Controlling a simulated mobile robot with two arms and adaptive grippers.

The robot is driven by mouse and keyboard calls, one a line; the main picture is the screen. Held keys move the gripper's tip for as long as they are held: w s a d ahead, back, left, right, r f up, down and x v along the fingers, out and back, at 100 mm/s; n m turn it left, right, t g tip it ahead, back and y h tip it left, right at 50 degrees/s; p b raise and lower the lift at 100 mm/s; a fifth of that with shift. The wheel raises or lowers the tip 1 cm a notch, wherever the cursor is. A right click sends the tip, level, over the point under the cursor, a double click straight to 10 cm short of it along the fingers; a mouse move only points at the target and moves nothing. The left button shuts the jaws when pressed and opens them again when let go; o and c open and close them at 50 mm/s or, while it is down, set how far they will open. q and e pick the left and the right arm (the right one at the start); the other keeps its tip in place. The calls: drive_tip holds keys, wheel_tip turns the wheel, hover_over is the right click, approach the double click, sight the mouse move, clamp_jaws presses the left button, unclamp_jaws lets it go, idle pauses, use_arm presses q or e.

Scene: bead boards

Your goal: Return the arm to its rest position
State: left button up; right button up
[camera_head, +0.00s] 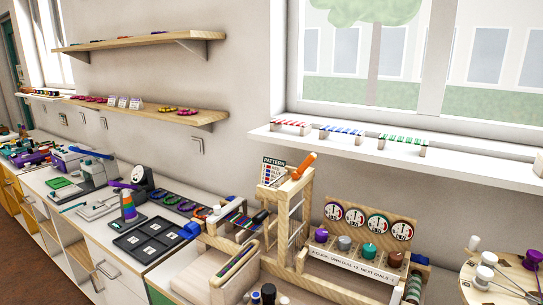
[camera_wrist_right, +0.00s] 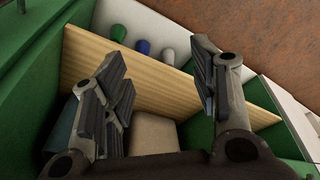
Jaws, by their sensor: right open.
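My right gripper (camera_wrist_right: 165,95) shows in the right wrist view with its two dark fingers spread wide apart. Nothing is held between the fingers. Behind them is a light wooden board (camera_wrist_right: 140,78) set between green walls (camera_wrist_right: 35,75). A beige block-like thing (camera_wrist_right: 152,133) sits below the board, partly hidden by the gripper. Neither gripper shows in the head view. My left gripper is in no frame.
Beyond the board stand a green peg (camera_wrist_right: 118,32), a blue peg (camera_wrist_right: 142,46) and a pale peg (camera_wrist_right: 168,55). The head view shows a counter with a wooden bead frame (camera_head: 290,220), a dial board (camera_head: 368,215), a dark tray (camera_head: 145,238) and wall shelves (camera_head: 150,38).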

drive_tip(key=s+d+f, duration=0.1)
drive_tip(key=s+f, duration=0.8)
drive_tip(key=f, duration=0.2)
drive_tip(key=s+d+f+g, duration=0.1)
drive_tip(key=s+d+f, duration=0.1)
drive_tip(key=s+f, duration=0.8)
wheel_tip(320, 180, down, 2)
drive_tip(key=shift+d+f+g, duration=0.15)
drive_tip(key=shift+f+g, duration=0.1)
drive_tip(key=shift+g, duration=0.05)
drive_tip(key=shift+s, duration=0.15)
idle(2.2)
